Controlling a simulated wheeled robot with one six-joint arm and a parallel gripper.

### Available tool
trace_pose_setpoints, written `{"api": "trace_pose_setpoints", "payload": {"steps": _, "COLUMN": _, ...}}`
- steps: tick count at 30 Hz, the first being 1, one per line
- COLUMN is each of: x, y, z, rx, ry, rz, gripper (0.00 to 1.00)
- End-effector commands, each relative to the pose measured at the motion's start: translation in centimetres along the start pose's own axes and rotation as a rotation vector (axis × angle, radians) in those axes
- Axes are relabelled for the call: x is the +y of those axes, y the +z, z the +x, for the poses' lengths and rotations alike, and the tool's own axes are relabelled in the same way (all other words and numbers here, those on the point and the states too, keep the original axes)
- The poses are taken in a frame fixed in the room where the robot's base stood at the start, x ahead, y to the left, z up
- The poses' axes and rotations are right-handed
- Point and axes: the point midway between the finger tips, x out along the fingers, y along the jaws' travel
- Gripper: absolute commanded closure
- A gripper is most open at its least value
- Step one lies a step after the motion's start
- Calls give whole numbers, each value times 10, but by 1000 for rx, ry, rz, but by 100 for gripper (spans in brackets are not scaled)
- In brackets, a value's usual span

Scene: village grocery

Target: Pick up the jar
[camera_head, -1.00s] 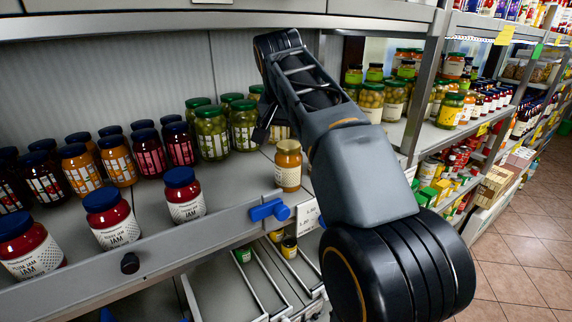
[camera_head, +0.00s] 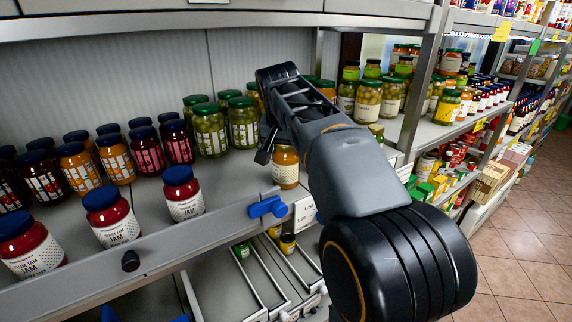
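Many jars stand on the shelf, and the task does not say which one. An orange-yellow jar (camera_head: 286,168) with a pale label stands upright near the shelf's front edge. My arm covers its lid and right side. The visible dark end of my gripper (camera_head: 265,146) is at this jar's upper left in the picture. My arm hides most of the gripper, so I cannot see whether its fingers are open or touch the jar. Three red jam jars with blue lids stand along the front edge to the left; the nearest to the orange one is this jam jar (camera_head: 183,194).
Green-lidded pickle jars (camera_head: 210,130) stand behind the gripper, and dark-lidded jars (camera_head: 117,158) stand in rows at the left. A blue clamp (camera_head: 268,207) sits on the shelf's front rail. A metal upright (camera_head: 424,80) rises right of my arm.

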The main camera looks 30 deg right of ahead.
Motion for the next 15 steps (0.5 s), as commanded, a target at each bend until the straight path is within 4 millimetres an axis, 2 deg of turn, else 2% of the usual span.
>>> {"api": "trace_pose_setpoints", "payload": {"steps": 2, "x": 0, "y": 0, "z": 0, "rx": 0, "ry": 0, "rz": 0, "gripper": 26}}
{"api": "trace_pose_setpoints", "payload": {"steps": 15, "x": 0, "y": 0, "z": 0, "rx": 0, "ry": 0, "rz": 0, "gripper": 68}}
